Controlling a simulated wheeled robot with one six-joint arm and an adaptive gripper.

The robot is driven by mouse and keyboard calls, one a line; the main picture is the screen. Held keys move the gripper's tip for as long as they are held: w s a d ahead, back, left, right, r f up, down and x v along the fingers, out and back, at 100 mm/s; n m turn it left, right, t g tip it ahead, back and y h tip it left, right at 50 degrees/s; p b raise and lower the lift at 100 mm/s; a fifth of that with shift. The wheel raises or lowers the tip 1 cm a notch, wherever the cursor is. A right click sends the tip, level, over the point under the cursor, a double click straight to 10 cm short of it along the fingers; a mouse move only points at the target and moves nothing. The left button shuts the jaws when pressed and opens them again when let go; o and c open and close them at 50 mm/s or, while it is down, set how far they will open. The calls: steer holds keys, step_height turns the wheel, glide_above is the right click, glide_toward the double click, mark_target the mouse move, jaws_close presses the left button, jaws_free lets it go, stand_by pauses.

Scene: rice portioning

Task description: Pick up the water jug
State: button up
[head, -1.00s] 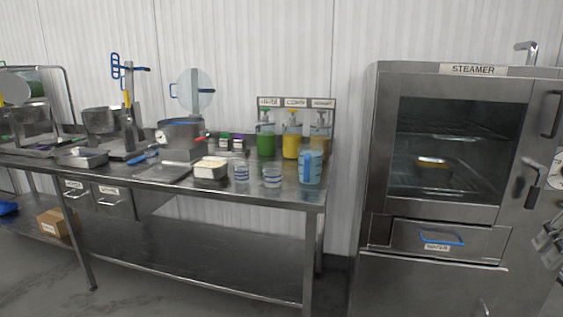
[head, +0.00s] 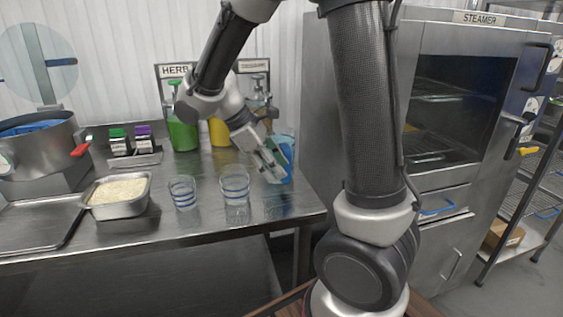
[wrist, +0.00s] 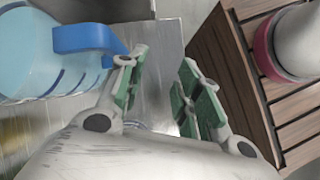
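The water jug (head: 289,145) is clear blue and stands on the steel table near its right end. In the head view it is partly hidden behind my gripper (head: 271,160). In the wrist view the jug (wrist: 35,50) is at the upper left, with its solid blue handle (wrist: 85,38) pointing toward my fingers. My gripper (wrist: 163,78) is open, with green pads apart and nothing between them. The handle's end is just left of the left finger; I cannot tell whether they touch.
Two clear measuring cups (head: 183,192) (head: 234,186) and a rice pan (head: 118,194) stand left of the jug. Green (head: 182,132) and yellow (head: 219,132) sauce dispensers are behind. The steamer (head: 455,110) is at the right.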

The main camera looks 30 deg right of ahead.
mark_target(283, 182)
steer(key=w+n+h, duration=0.3)
steer(key=w+n, duration=0.1)
steer(key=w, duration=0.1)
steer(key=x, duration=0.7)
steer(key=shift+d+r, duration=0.1)
steer(key=shift+r, duration=0.05)
jaws_close()
